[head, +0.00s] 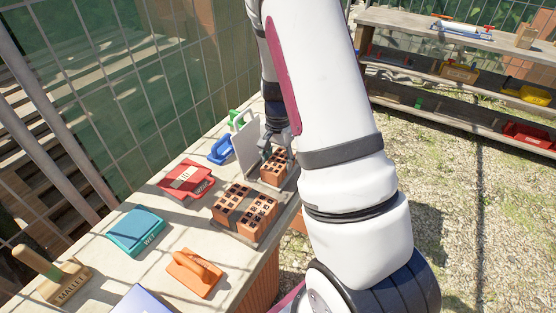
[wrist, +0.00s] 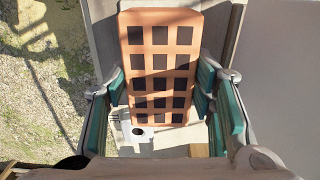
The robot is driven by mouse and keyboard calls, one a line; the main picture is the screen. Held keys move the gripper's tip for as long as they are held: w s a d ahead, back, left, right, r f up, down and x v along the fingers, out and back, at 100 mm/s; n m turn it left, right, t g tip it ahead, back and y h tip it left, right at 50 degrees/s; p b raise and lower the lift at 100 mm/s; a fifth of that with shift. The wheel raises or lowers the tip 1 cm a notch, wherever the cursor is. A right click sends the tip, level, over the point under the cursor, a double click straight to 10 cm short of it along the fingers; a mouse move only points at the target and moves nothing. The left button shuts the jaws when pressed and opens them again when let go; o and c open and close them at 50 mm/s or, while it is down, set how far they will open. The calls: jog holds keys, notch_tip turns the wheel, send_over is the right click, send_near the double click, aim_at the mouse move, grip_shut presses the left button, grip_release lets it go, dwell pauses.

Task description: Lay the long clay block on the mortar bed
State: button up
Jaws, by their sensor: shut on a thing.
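A long orange clay block (wrist: 147,67) with rows of square dark holes fills the middle of the wrist view. The teal pads of my gripper (wrist: 162,92) press its two long sides. In the head view my gripper (head: 267,150) is at the far part of the bench, at the held block (head: 273,170); my arm covers part of this area. I cannot tell whether this base is the mortar bed, nor the held block's height.
An upright grey panel (head: 246,148) stands just left of the held block. A red case (head: 187,179), a teal case (head: 135,231), an orange float (head: 194,272) and a mallet (head: 45,269) lie on the bench (head: 105,285). Shelves (head: 455,84) stand at the back right.

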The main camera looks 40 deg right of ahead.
aim_at(278, 160)
dwell(0.6)
jog(key=o, duration=1.3)
jog(key=o, duration=0.6)
jog(key=shift+f, duration=0.1)
jog(key=shift+c, duration=0.2)
jog(key=shift+o, duration=0.5)
jog(key=shift+r+p, duration=2.15)
jog(key=shift+r, duration=1.4)
